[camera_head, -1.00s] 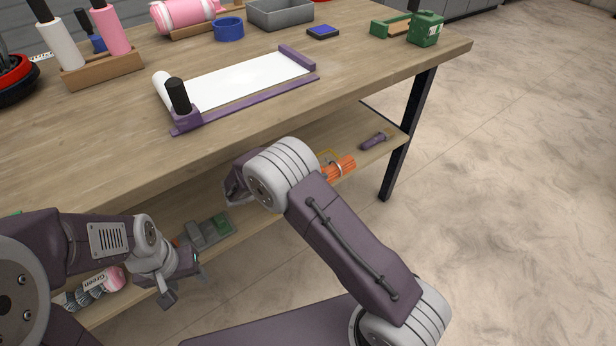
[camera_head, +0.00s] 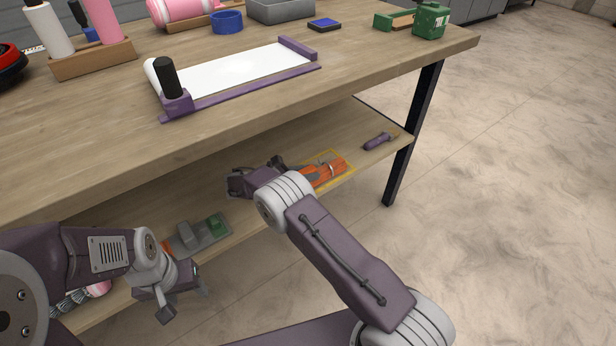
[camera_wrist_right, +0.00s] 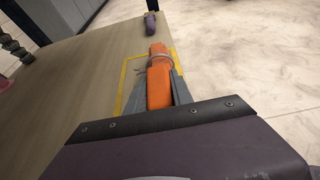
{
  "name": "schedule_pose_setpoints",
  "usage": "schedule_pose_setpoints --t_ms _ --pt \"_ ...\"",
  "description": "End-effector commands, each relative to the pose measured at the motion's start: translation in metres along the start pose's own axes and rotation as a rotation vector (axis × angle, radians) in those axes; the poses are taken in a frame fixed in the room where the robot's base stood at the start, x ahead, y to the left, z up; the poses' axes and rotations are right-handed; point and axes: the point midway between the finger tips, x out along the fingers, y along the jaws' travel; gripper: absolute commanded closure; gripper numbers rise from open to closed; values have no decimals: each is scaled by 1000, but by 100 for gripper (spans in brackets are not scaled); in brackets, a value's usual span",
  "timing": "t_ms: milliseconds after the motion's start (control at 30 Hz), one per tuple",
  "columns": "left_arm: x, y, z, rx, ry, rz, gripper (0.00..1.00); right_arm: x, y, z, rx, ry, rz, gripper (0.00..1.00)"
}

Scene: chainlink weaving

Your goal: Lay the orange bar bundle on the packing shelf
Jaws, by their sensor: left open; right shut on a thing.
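The orange bar bundle (camera_head: 325,172) is at the lower packing shelf (camera_head: 262,207), over a yellow outlined rectangle (camera_head: 352,165). My right gripper (camera_head: 304,170) is shut on the bundle's near end. In the right wrist view the bundle (camera_wrist_right: 159,80) lies between the fingers, with a pale tie around its far part and the yellow outline (camera_wrist_right: 124,84) around it. I cannot tell whether the bundle touches the shelf. My left gripper (camera_head: 186,304) is open and empty, low at the left in front of the shelf.
A purple-handled tool (camera_head: 378,141) lies on the shelf beyond the outline. A grey and green item (camera_head: 203,234) sits on the shelf to the left. The tabletop (camera_head: 230,118) overhangs the shelf, and a dark table leg (camera_head: 411,140) stands at the right.

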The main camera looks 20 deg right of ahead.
Motion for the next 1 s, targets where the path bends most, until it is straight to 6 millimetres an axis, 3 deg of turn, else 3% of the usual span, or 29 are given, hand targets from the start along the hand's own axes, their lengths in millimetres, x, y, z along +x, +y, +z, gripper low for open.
schedule_pose_setpoints --t_ms 267,300,333,367,700,767,1000 --pt "0 0 0 0 0 0 47 0 0 0 2 0 1 100" --pt "0 0 0 0 0 0 47 0 0 -1 0 2 1 62" --pt "-1 0 0 0 0 0 47 0 0 -1 0 2 1 53" --pt "-1 0 0 0 0 0 47 0 0 -1 0 2 1 51" --pt "-4 0 0 0 0 0 47 -4 0 3 0 2 2 51" --pt "-9 0 -1 0 0 0 47 -14 1 4 0 2 4 51" --pt "-30 1 -3 0 0 0 47 -76 1 5 0 2 6 51"
